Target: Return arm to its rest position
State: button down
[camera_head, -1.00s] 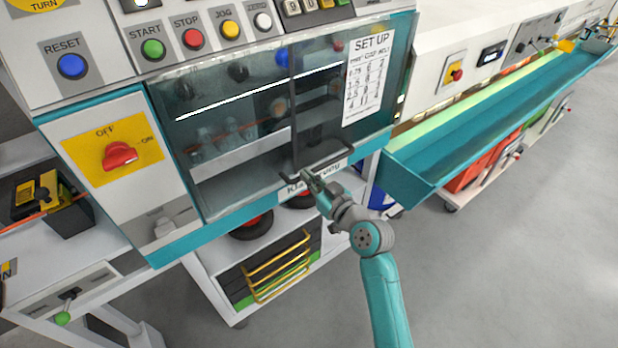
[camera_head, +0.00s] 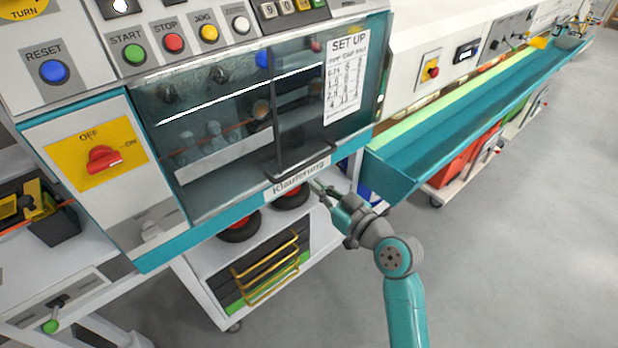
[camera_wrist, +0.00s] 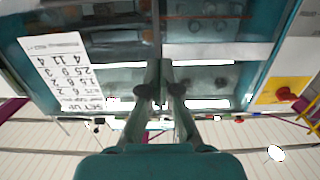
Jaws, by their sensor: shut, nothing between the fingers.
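My teal and grey arm comes up from the lower right of the head view. In the wrist view the two fingers of my gripper (camera_wrist: 166,66) are together, pointing at the machine front. The guard's dark handle (camera_head: 303,168) is just above and left of the fingertips and looks apart from them.
A red rotary switch (camera_head: 104,159) and coloured buttons are on the machine panel. A long teal trough (camera_head: 470,110) runs back at the right. A white cart (camera_head: 205,290) with reels and a yellow rack stands below. The grey floor at right is clear.

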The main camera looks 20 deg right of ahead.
jog(key=s+f+m+g+h, duration=0.1)
jog(key=s+f+m+h, duration=0.15)
jog(key=s+f, duration=0.65)
jog(key=s+f+m+h, duration=0.25)
jog(key=s+f, duration=0.25)
jog(key=s, duration=0.7)
jog(key=s+a+r, duration=0.1)
jog(key=s+r, duration=0.1)
jog(key=s, duration=0.9)
jog(key=s+a+r+n+g, duration=0.1)
jog(key=s, duration=1)
jog(key=shift+r, duration=0.4)
jog(key=c, duration=1.9)
grip_release()
jog(key=shift+w+a, duration=0.1)
